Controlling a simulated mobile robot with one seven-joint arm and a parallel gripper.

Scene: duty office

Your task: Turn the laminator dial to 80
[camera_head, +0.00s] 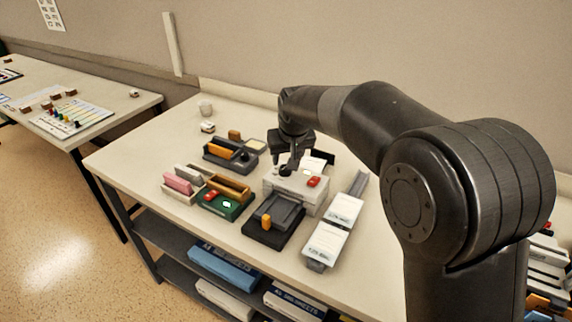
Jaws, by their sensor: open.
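A light grey boxy machine, which looks like the laminator (300,192), sits on the table in the head camera view, with a red switch (313,182) on its top. A small dark round part, possibly the dial (285,170), shows on its top left, partly hidden by my gripper. My gripper (290,160) points down just above that part, its jaws open. I cannot tell whether the fingers touch the dial or stand around it. No dial numbers are readable.
A black device with an orange handle (266,221) stands in front of the machine, a green box (226,206) to its left. White label trays (333,230) stand to the right. The table's left front is clear.

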